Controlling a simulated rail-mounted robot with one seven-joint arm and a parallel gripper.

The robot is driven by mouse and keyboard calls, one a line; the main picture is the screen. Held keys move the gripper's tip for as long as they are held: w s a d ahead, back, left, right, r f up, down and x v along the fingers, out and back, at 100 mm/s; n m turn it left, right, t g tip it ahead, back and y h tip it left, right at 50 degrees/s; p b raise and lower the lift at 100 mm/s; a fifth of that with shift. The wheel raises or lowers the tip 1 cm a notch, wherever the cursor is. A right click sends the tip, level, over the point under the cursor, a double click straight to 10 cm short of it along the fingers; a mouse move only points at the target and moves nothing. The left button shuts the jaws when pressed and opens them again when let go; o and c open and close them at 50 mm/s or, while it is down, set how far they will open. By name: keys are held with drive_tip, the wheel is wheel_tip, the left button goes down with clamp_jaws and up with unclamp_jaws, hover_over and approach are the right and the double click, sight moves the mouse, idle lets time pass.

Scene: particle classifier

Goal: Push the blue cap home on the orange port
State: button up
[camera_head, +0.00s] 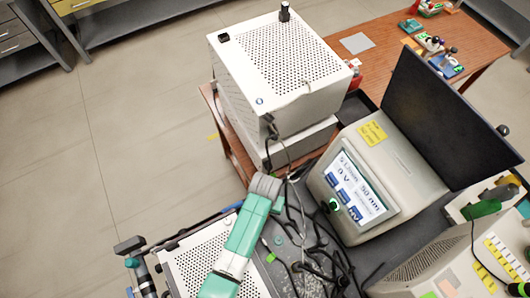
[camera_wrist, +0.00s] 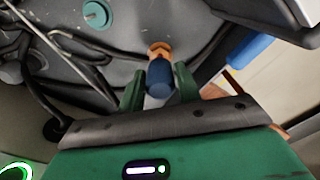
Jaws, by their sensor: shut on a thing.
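In the wrist view, my gripper (camera_wrist: 159,88) has its two green fingers closed on the blue cap (camera_wrist: 159,79). The cap is a short dark blue cylinder. The orange port (camera_wrist: 160,50) sits directly beyond the cap, in line with it, on a grey surface. The cap's far end meets or nearly meets the port; I cannot tell how far it is seated. In the head view my green and white arm reaches toward the bench, and the gripper, cap and port cannot be made out.
Black cables (camera_wrist: 62,55) run close on the left of the port. A teal round fitting (camera_wrist: 96,14) is at upper left, and a blue cylinder (camera_wrist: 250,48) is at right. In the head view, a white perforated box (camera_head: 275,70) and a screen device (camera_head: 355,185) flank the cable area.

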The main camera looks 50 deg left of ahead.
drive_tip(key=shift+f+b, duration=1.25)
drive_tip(key=shift+f, duration=0.6)
drive_tip(key=o, duration=1.1)
drive_tip(key=shift+r, duration=0.1)
drive_tip(key=shift+c, duration=0.2)
drive_tip(key=shift+r, duration=0.1)
wheel_tip(320, 180, up, 8)
drive_tip(key=shift+f+p, duration=0.2)
drive_tip(key=shift+p, duration=0.55)
